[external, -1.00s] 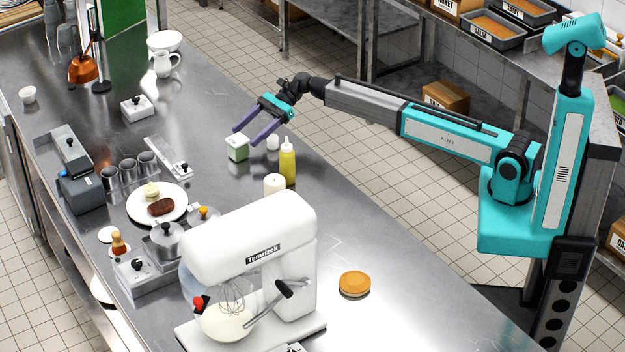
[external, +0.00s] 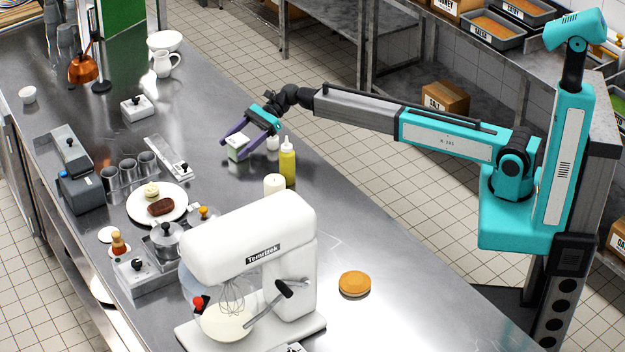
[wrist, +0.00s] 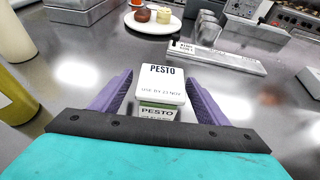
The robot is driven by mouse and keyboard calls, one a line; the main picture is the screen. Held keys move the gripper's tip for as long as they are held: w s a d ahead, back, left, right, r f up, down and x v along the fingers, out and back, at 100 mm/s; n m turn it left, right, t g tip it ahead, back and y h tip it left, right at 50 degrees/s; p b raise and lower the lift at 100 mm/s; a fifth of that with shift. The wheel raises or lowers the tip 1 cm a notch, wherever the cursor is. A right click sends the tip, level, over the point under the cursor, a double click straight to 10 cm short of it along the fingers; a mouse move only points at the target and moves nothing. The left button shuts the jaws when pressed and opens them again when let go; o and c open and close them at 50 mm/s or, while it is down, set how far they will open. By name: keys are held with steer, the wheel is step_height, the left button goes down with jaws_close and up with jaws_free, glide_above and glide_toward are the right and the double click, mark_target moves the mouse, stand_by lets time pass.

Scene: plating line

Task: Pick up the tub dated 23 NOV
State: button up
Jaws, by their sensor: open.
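The tub (wrist: 160,84) is a small square tub with a white lid reading PESTO and a use-by line that looks like 23 NOV. In the external view the tub (external: 237,147) stands on the steel counter. My gripper (external: 234,144) is low at the tub, its purple fingers to either side. In the wrist view my open gripper (wrist: 160,95) has one finger left and one right of the tub, with gaps showing. Whether a finger touches it lower down is hidden.
A yellow squeeze bottle (external: 287,163) and a small white container (external: 272,142) stand close by on the right. A white cylinder (external: 274,185) and the mixer (external: 250,250) are nearer the camera. A rail strip (external: 169,158) and a plate (external: 140,210) lie left.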

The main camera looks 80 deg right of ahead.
mark_target(231, 149)
steer(key=shift+p+x, duration=0.4)
steer(key=shift+x, duration=1.35)
steer(key=shift+c, duration=0.5)
steer(key=c, duration=1.1)
steer(key=shift+c, duration=0.2)
step_height(231, 149, up, 10)
steer(key=b, duration=0.2)
